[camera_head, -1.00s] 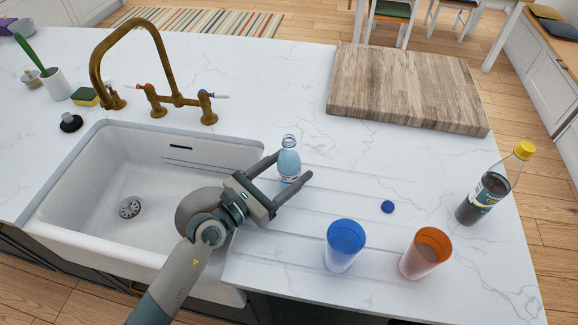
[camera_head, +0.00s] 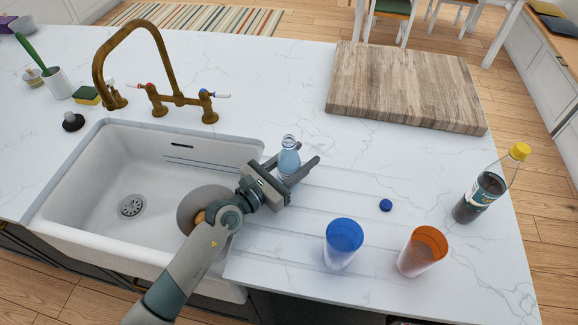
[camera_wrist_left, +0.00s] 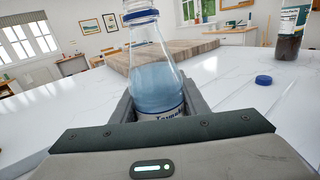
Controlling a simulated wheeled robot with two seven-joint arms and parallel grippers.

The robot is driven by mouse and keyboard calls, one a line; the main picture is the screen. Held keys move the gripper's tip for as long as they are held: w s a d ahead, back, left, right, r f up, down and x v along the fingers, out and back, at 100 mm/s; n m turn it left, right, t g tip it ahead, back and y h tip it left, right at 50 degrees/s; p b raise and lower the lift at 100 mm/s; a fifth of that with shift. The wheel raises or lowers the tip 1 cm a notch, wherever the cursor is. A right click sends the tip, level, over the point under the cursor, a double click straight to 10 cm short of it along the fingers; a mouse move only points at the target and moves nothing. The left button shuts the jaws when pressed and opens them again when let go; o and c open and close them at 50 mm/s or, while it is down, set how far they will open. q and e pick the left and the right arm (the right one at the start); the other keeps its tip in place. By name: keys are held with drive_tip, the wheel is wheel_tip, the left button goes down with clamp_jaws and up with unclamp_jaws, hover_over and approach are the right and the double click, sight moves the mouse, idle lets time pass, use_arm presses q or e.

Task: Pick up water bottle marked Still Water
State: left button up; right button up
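The small clear water bottle (camera_head: 288,160) stands upright and uncapped on the counter just right of the sink. In the left wrist view the bottle (camera_wrist_left: 155,75) is between the two fingers, with its lower part and most of its label hidden by the gripper. Its label shows only partly, so I cannot read it. My left gripper (camera_head: 296,166) is open around the bottle, one finger on each side; the wrist view shows the fingers (camera_wrist_left: 158,105) close to its sides. A blue cap (camera_head: 385,205) lies on the counter to the right. My right gripper is not in view.
A blue cup (camera_head: 343,243) and an orange cup (camera_head: 423,250) stand in front right. A dark bottle with a yellow cap (camera_head: 488,187) stands at the right edge. A wooden board (camera_head: 405,88) lies behind. The sink (camera_head: 90,190) and brass faucet (camera_head: 165,65) are left.

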use_arm(q)
drive_tip(key=c, duration=0.6)
drive_tip(key=shift+r+p, duration=0.35)
drive_tip(key=shift+s+d+r+p, duration=0.85)
drive_tip(key=shift+d+r+p, duration=0.75)
drive_tip(key=shift+d+r, duration=0.15)
drive_tip(key=shift+s+d+r+p, duration=0.85)
drive_tip(key=shift+d+r+p, duration=0.75)
drive_tip(key=shift+d+r, duration=0.1)
drive_tip(key=shift+s+d+r+p, duration=0.85)
drive_tip(key=shift+d+r+p, duration=0.8)
drive_tip(key=shift+d, duration=0.1)
